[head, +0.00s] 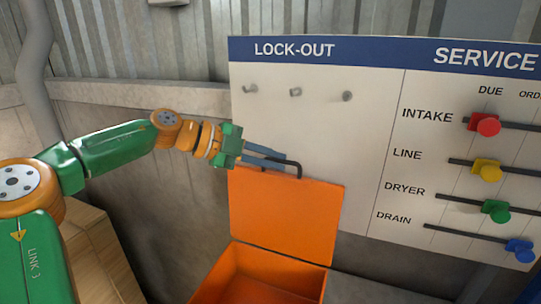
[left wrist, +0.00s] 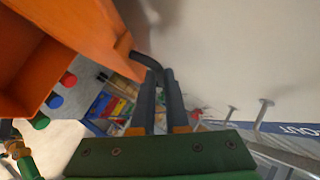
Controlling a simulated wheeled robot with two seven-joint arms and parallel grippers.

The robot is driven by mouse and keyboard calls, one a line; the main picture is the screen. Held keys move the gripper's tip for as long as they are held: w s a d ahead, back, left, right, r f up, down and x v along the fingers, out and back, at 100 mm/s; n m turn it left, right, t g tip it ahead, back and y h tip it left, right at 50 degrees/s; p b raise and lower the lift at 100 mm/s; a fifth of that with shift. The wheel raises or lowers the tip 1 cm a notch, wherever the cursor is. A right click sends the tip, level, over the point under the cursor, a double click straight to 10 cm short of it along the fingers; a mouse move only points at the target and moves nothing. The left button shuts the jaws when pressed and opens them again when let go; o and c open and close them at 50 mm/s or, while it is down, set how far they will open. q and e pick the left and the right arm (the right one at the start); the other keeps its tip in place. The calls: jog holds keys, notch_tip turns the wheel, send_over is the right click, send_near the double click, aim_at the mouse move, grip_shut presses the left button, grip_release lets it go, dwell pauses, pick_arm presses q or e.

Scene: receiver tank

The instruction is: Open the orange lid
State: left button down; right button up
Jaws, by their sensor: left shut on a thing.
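The orange lid (head: 285,215) stands raised, close to upright, at the back of the orange box (head: 262,285), whose top is open. A black bar handle (head: 297,168) sits at the lid's upper edge. My left gripper (head: 278,160) is shut on this handle. In the left wrist view, the fingers (left wrist: 161,76) close around the bent handle (left wrist: 140,60) next to the orange lid (left wrist: 80,22). My right gripper is not seen.
A white board (head: 320,125) with empty hooks (head: 295,92) stands close behind the lid and gripper. Its right part carries sliders with red (head: 488,125), yellow, green and blue knobs. Wooden boxes or planks (head: 100,260) lie at lower left. A corrugated wall is behind.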

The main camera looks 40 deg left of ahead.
pick_arm(q)
jog(key=shift+w+r, duration=0.2)
jog(key=shift+r, duration=0.05)
jog(key=c, duration=1)
grip_release()
jog(key=shift+s, duration=0.1)
jog(key=shift+o, duration=0.4)
jog(key=shift+s+d+r, duration=0.1)
jog(key=shift+s+d, duration=0.05)
jog(key=shift+s, duration=0.2)
jog(key=b+v, duration=0.2)
jog(key=v, duration=0.5)
jog(key=shift+s+b, duration=0.15)
jog(key=shift+b, duration=0.25)
